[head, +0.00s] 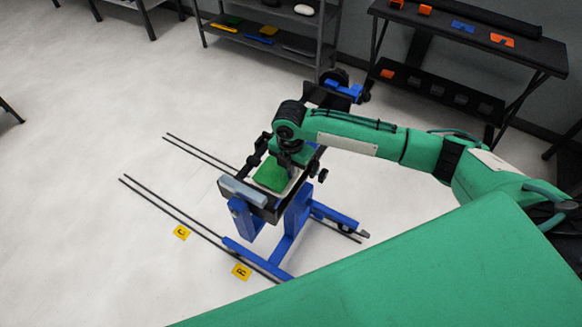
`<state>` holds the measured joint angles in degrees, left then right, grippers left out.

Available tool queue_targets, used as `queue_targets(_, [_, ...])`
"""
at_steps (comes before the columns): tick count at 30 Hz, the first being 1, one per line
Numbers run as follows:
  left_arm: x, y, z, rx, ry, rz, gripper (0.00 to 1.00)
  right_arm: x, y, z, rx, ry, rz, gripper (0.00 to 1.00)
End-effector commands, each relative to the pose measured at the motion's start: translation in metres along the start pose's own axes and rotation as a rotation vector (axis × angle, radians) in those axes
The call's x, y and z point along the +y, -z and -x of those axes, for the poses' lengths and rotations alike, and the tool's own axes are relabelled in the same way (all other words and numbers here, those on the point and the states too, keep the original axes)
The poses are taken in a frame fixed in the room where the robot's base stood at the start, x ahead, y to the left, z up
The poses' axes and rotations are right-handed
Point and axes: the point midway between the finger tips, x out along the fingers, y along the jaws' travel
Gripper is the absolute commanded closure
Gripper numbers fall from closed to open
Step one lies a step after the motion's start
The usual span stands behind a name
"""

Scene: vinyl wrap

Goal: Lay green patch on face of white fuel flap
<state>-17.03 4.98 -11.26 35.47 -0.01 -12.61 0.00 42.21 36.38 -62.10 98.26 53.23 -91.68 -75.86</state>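The green patch (271,178) shows at the blue stand in the middle of the head view. It seems to lie over a pale surface, probably the white fuel flap (292,184), of which only a thin edge shows. I cannot tell whether the patch touches it all over. My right gripper (287,165) points down at the patch's upper right edge. Its fingertips are too small and too hidden to tell whether they hold the patch. My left gripper is not in view.
The blue stand (293,230) has dark clamps and a grey block (242,190) at its front. Dark rails and yellow floor markers (241,271) lie around it. A shelf (262,45) and a dark table (470,45) stand behind. The floor at left is clear.

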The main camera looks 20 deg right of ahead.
Motion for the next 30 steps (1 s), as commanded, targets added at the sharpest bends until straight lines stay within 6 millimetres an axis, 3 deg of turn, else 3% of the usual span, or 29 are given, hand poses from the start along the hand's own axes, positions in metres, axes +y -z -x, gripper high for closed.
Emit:
queue_targets(9, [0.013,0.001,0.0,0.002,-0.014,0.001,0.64,0.0,0.0,0.0,0.0,0.0,0.0,1.0])
queue_targets(30, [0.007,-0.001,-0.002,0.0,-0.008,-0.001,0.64,0.0,0.0,-0.006,0.0,0.0,0.0,1.0])
